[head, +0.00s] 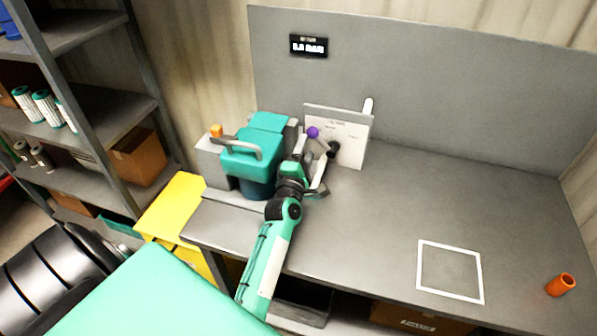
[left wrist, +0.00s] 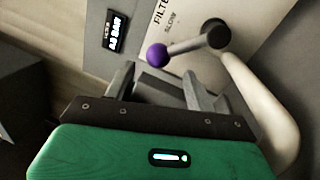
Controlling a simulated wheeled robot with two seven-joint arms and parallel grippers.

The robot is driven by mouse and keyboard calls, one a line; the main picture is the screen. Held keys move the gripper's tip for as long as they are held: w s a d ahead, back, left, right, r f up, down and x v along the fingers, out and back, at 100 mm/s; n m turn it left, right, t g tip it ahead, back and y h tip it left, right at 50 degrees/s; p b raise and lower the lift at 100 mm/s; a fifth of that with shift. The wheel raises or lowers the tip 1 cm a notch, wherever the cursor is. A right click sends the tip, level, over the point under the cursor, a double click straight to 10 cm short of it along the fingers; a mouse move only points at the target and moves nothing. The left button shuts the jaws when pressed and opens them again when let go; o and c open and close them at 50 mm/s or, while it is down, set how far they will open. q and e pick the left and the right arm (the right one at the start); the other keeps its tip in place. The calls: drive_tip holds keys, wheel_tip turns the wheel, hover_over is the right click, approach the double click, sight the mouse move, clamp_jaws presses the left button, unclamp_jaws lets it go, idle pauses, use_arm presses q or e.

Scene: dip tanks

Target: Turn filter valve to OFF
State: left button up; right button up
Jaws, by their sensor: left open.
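The filter valve is a lever with a purple ball knob (head: 313,132) and a dark hub (head: 332,149) on a white lettered panel (head: 350,143). The lever points up and left from the hub in the head view. In the left wrist view the purple knob (left wrist: 157,54) is just beyond my fingertips, and a grey rod joins it to the hub (left wrist: 214,33). Part of the lettering, "FILTE" and "SLOW", shows there. My left gripper (head: 311,163) is open and close to the knob; its fingers (left wrist: 155,78) stand apart with nothing held. My right gripper is not in view.
A teal-lidded tank (head: 255,155) with a grey handle stands left of my left gripper. A small display (head: 309,46) is on the back wall. A white square outline (head: 450,272) and an orange cup (head: 561,285) are on the right bench. The bench middle is clear.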

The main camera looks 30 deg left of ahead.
use_arm(q)
drive_tip(key=v, duration=0.8)
drive_tip(key=shift+d, duration=0.15)
drive_tip(key=shift+s+f, duration=0.1)
drive_tip(key=shift+s, duration=0.05)
